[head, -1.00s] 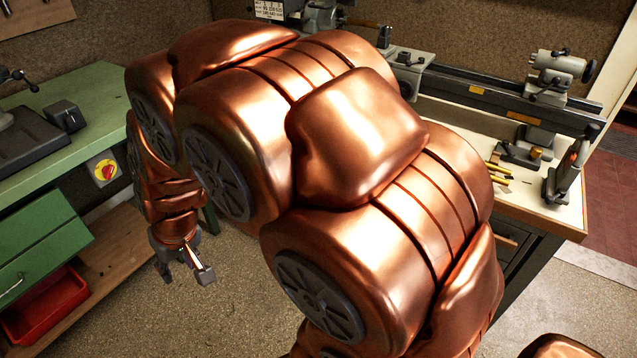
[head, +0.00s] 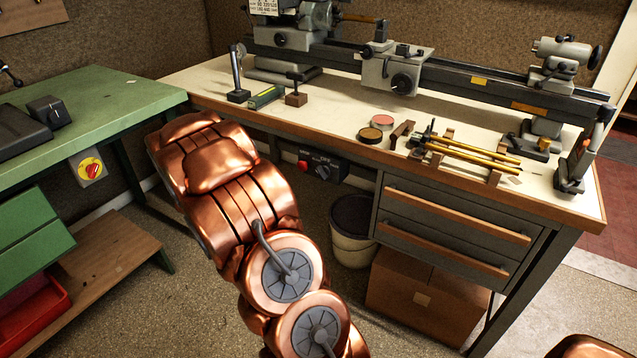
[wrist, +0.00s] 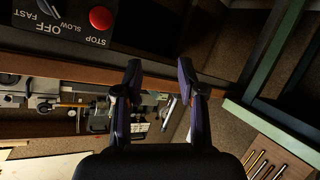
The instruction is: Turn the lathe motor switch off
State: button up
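The lathe motor switch is a dark rotary knob (head: 323,171) on a black panel under the front edge of the lathe bench. In the wrist view the knob (wrist: 48,8) is cut by the top left edge, near the words OFF, SLOW and FAST; I cannot tell for sure which it points at. A red STOP button (wrist: 101,18) sits beside it. My gripper (wrist: 160,68) is open and empty, to the right of the panel in the wrist view and apart from it. In the head view my arm hides the gripper.
The lathe (head: 400,70) stands on the cream-topped bench (head: 340,100). Drawers (head: 455,220), a bin (head: 352,225) and a cardboard box (head: 425,295) are below and right of the panel. A green bench (head: 110,110) with a red-and-yellow switch (head: 91,168) stands left.

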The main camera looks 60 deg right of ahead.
jog(key=s+d+f+g+h+b, duration=0.1)
jog(key=s+d+f+g+h, duration=0.15)
jog(key=s+d, duration=0.3)
jog(key=m+g+h+b, duration=0.1)
jog(key=g+h+b, duration=0.1)
jog(key=g+h, duration=0.1)
send_near(319, 175)
jog(key=d, duration=0.2)
jog(key=shift+t, duration=0.45)
jog(key=shift+w+d+f, duration=0.1)
jog(key=shift+d, duration=3.8)
grip_shut()
